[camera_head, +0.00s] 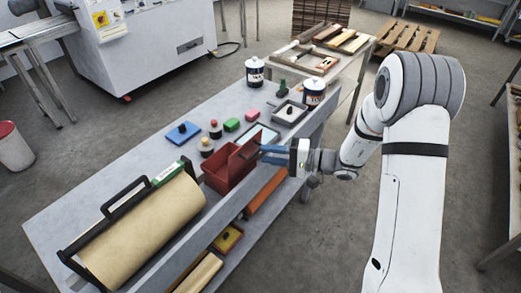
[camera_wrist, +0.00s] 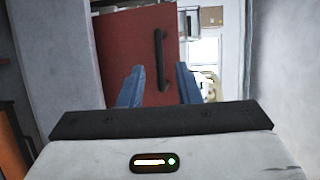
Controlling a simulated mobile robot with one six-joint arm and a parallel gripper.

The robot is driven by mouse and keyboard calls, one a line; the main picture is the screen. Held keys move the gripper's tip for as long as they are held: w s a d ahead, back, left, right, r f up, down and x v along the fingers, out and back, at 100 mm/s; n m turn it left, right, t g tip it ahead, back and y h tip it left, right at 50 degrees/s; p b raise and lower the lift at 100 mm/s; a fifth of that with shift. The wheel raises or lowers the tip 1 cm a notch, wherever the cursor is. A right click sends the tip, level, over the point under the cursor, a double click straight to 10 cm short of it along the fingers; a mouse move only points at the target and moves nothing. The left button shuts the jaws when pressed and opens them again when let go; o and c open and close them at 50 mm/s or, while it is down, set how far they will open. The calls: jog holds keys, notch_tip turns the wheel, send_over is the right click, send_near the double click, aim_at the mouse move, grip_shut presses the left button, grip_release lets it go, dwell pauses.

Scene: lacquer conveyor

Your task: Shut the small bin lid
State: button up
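The small red bin (camera_head: 215,176) stands on the grey bench in the head view, near the bench's right-hand edge. Its red lid (camera_head: 245,153) is raised and stands steeply on the side toward my arm. In the wrist view the lid (camera_wrist: 125,50) is a flat red panel with a black bar handle (camera_wrist: 161,60). My gripper (camera_head: 266,154) points at the lid from the right. In the wrist view its blue fingers (camera_wrist: 159,84) are apart, with the handle showing between them. I cannot tell whether a finger touches the lid.
A paper roll in a black frame (camera_head: 145,225) lies left of the bin.

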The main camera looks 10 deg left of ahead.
jog(key=shift+a+f+p, duration=0.1)
jog(key=shift+a+p, duration=0.2)
jog(key=shift+a, duration=1.3)
jog(key=shift+c, duration=0.3)
grip_shut()
